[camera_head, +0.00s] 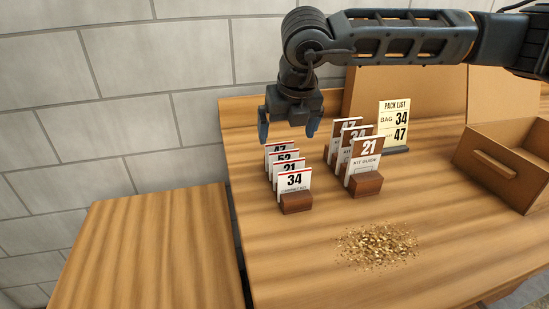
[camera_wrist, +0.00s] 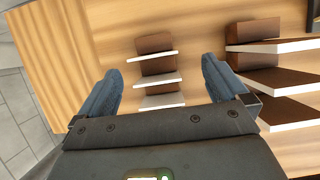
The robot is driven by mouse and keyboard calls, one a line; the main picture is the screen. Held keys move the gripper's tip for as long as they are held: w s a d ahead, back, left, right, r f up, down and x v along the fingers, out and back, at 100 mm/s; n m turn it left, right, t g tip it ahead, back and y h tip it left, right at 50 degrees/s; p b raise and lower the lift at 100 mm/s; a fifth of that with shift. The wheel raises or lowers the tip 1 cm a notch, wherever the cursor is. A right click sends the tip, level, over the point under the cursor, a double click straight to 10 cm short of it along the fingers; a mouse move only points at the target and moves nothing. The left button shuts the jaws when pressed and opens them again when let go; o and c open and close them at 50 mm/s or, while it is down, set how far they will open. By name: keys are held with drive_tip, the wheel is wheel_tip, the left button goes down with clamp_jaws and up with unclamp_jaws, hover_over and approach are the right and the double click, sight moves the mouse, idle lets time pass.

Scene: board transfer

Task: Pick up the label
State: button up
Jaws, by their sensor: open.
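A row of small white labels with red top edges stands in brown wooden blocks on the table; the front one reads 34 (camera_head: 294,181), and behind it are 21, a partly hidden number and 47 (camera_head: 279,149). A pack list sign (camera_head: 394,122) reads bag 34 and a second line 47. My gripper (camera_head: 290,127) is open and empty above the back of the label row, pointing down. In the wrist view, white label edges (camera_wrist: 160,101) and their blocks lie between and beyond the two blue fingertips (camera_wrist: 160,85).
Taller kit guide cards, the front one 21 (camera_head: 366,160), stand in blocks right of the labels. A cardboard box (camera_head: 500,165) is at the right. Loose golden bits (camera_head: 377,245) lie on the table (camera_head: 300,260). A lower wooden surface (camera_head: 150,250) is at the left.

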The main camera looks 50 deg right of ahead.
sight(280, 148)
drive_tip(key=shift+a+p+x, duration=0.2)
drive_tip(key=shift+p+x, duration=0.1)
drive_tip(key=shift+x, duration=1.4)
drive_tip(key=shift+a+p+x, duration=0.2)
drive_tip(key=shift+p+x, duration=0.1)
drive_tip(key=shift+x, duration=1.45)
drive_tip(key=shift+w, duration=0.2)
drive_tip(key=c, duration=1.1)
